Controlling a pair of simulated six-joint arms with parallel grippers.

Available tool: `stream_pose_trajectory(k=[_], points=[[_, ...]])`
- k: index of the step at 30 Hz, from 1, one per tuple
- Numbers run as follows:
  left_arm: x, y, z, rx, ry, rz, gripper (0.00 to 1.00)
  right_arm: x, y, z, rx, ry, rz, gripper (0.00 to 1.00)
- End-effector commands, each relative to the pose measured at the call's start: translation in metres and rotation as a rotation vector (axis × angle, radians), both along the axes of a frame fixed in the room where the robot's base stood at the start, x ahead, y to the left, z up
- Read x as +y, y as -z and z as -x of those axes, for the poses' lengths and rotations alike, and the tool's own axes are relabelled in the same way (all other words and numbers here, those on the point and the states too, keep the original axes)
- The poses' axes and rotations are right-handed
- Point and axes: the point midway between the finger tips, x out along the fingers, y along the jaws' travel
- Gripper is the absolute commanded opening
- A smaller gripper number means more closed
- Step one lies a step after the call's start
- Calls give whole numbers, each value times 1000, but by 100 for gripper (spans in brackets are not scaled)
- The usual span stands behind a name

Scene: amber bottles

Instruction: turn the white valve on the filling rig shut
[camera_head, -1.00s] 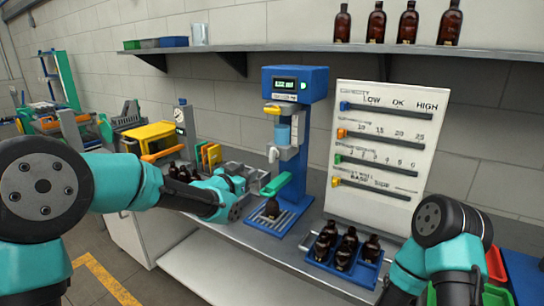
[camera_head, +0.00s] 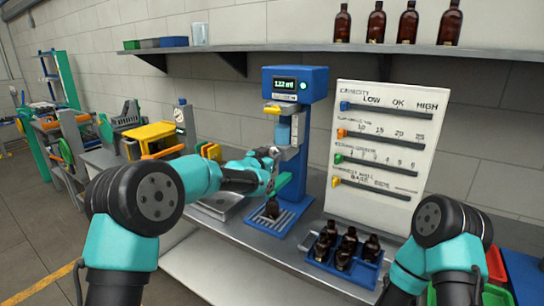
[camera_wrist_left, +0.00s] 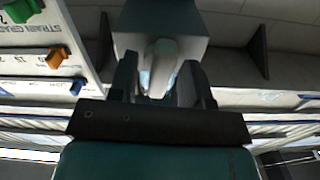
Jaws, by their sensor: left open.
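The blue filling rig (camera_head: 312,85) stands at the back of the bench with a lit display. Its white valve (camera_wrist_left: 160,62) shows in the left wrist view between the two dark fingers of my left gripper (camera_wrist_left: 157,80). In the head view the left gripper (camera_head: 272,158) is at the rig's front, beside the valve, and partly covers it. The gripper is open, with a finger on each side of the valve; contact cannot be told. An amber bottle (camera_head: 272,209) stands on the rig's base below. My right arm shows at the right, but its gripper is out of view.
A blue tray (camera_head: 352,278) with several amber bottles is at front right. A white slider board (camera_head: 385,150) stands right of the rig. Several bottles stand on the shelf (camera_head: 300,48) above.

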Motion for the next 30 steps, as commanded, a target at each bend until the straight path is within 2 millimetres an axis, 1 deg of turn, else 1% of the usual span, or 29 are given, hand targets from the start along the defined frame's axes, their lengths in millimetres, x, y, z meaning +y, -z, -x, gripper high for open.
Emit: stream_pose_trajectory(k=[4, 11, 14, 22, 30], points=[[-3, 1, -4, 1, 0, -1, 45, 0, 0, 0, 0, 0, 0, 39], [-3, 0, -4, 1, 0, -1, 45, 0, 0, 0, 0, 0, 0, 39], [-3, 0, -4, 1, 0, -1, 37, 0, 0, 0, 0, 0, 0, 39], [-3, 0, -4, 1, 0, -1, 12, 0, 0, 0, 0, 0, 0, 39], [-3, 0, -4, -8, 0, -15, 12, 0, 0, 0, 0, 0, 0, 39]])
